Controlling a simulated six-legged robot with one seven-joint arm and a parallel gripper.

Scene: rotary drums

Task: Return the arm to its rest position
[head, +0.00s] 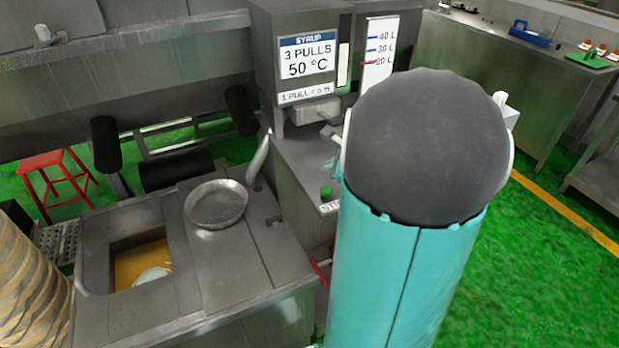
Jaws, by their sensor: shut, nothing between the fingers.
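My arm fills the centre right of the head view, a teal link (405,270) with a rounded dark grey end (425,145). It stands upright close to the camera and hides part of the syrup machine and the floor behind it. My gripper does not show in this view. A small teal piece (333,163) shows just left of my arm, beside the machine; I cannot tell what it is.
The grey syrup machine (297,95) stands behind my arm. A metal counter (240,265) at left bears a round pan (216,204) and has an opening with amber liquid. A red stool (55,175) is far left. Green floor (540,270) is clear at right, before a steel bench (500,85).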

